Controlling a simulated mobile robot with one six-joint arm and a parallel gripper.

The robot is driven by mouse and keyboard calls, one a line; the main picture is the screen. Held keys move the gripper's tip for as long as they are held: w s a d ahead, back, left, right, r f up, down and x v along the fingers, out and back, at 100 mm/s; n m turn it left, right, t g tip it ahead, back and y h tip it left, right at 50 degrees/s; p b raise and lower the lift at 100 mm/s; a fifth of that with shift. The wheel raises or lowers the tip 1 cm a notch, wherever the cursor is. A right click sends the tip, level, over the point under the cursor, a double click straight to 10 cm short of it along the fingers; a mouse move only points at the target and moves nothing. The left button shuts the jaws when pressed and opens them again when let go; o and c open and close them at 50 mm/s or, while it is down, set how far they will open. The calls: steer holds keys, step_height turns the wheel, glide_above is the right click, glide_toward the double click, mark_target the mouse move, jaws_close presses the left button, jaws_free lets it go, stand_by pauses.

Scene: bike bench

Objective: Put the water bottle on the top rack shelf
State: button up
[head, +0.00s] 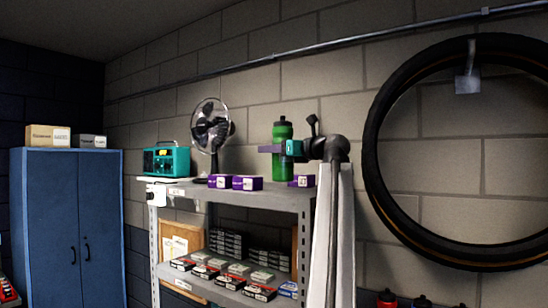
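The green water bottle (280,167) is upright at the right part of the rack, with a dark green cap. My gripper (270,149) reaches in from the right at the bottle's middle and is closed around it. The top rack shelf (222,194) is grey metal. The bottle's base is over this shelf, close to its surface; I cannot tell whether it touches.
Purple boxes (247,183) stand left of the bottle, and another purple box (301,181) is to its right. A fan (211,128) and a teal radio (166,161) stand further left. A tire (372,150) hangs at right.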

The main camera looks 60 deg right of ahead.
steer(key=shift+w+d+f+p, duration=0.1)
steer(key=shift+w+d+p, duration=0.2)
steer(key=shift+w+d, duration=0.6)
steer(key=shift+f, duration=0.1)
steer(key=shift+f+p, duration=1.1)
steer(key=shift+f, duration=0.55)
steer(key=shift+f, duration=0.1)
steer(key=o, duration=1.2)
steer(key=shift+c, duration=0.2)
